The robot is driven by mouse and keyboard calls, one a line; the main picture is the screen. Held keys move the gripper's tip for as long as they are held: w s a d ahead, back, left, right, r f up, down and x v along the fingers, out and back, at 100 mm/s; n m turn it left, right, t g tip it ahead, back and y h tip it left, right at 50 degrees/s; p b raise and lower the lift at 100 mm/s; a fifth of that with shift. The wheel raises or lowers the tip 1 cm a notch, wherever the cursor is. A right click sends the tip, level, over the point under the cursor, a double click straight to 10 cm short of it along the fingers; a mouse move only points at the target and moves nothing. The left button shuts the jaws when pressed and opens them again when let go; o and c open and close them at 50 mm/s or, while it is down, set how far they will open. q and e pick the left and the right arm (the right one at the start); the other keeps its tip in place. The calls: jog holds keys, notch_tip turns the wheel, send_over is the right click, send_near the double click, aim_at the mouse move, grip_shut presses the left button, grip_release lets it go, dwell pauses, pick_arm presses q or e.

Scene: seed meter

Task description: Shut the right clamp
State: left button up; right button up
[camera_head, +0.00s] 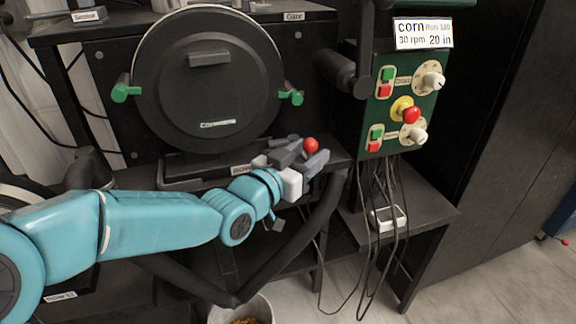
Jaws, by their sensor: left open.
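The right clamp (291,96) is a small green handle on the right edge of the round black meter cover (200,95). It sticks out to the right. A matching green left clamp (122,92) sits on the left edge. My left gripper (306,158) is open, below the right clamp and apart from it. A red ball knob (311,145) shows at its fingertips; I cannot tell whether they touch it. My right gripper is not in view.
A green control panel (402,105) with buttons and knobs stands right of the meter. A black hose (300,240) runs below my left gripper toward a white bucket (262,304) holding yellow grain. Cables hang under the panel. Open floor lies at lower right.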

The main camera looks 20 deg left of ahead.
pick_arm(q)
jog(key=v, duration=1.5)
jog(key=shift+s, duration=0.4)
jog(key=shift+a+r, duration=0.1)
jog(key=w+d+f+n+g, duration=0.1)
jog(key=d+f+g, duration=0.25)
jog(key=f, duration=1.05)
jog(key=w+d+f+n+g, duration=0.25)
jog(key=f+g, duration=0.25)
jog(key=f, duration=0.9)
jog(key=s+d+f+n+g, duration=0.15)
jog(key=s+f+g, duration=0.25)
jog(key=s+f, duration=0.5)
jog(key=s+d+f+g, duration=0.35)
jog(key=s+f, duration=0.35)
jog(key=f, duration=0.5)
notch_tip(320, 180, up, 21)
jog(key=a+g+y+p, duration=0.1)
jog(key=p, duration=1.9)
jog(key=shift+s+f, duration=0.1)
jog(key=shift+f, duration=0.05)
